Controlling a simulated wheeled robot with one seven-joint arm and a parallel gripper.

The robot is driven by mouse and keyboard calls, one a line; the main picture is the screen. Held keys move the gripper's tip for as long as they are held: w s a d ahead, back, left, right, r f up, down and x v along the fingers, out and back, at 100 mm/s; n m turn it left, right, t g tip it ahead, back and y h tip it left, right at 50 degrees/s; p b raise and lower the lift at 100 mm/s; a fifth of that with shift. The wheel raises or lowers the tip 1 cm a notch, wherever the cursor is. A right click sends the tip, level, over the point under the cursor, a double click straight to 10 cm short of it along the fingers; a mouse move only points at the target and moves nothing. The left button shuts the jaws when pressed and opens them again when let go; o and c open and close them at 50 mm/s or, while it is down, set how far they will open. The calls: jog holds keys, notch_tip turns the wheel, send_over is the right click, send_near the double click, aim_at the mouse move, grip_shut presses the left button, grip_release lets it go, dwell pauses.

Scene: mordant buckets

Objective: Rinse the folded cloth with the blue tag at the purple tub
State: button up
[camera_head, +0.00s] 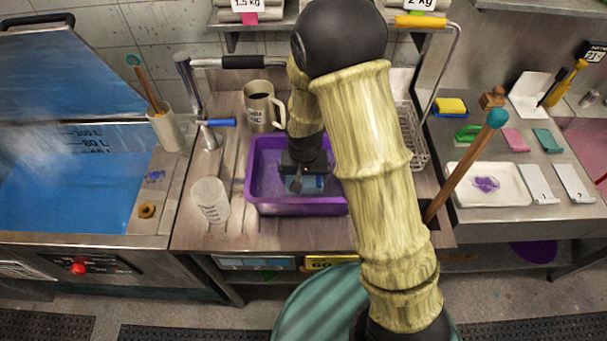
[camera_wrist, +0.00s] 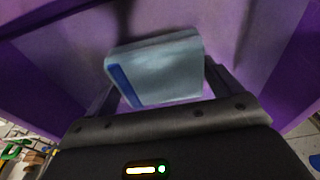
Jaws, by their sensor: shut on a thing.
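The purple tub (camera_head: 300,206) stands on the steel counter in the middle of the head view. Its purple wall (camera_wrist: 262,60) fills the background of the wrist view. My gripper (camera_head: 303,176) reaches down inside the tub. In the wrist view my gripper (camera_wrist: 158,88) is shut on a pale blue-grey folded cloth (camera_wrist: 165,68). A darker blue strip, the tag (camera_wrist: 122,82), runs along the cloth's left edge. In the head view only part of the cloth (camera_head: 308,186) shows below my gripper. I cannot tell whether it touches the tub's floor.
A beige mug (camera_head: 261,108) stands behind the tub and a clear beaker (camera_head: 210,200) to its left. A tap (camera_head: 208,135) stands at the back left. A large blue vat (camera_head: 75,195) is further left. A white tray (camera_head: 487,187) lies on the right counter.

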jog(key=shift+w+a, duration=0.6)
dwell(0.4)
jog(key=shift+s+d, duration=0.6)
jog(key=shift+r+p, duration=3.75)
jog(key=shift+r, duration=1)
notch_tip(320, 180, up, 5)
jog(key=p, duration=0.4)
send_over(304, 177)
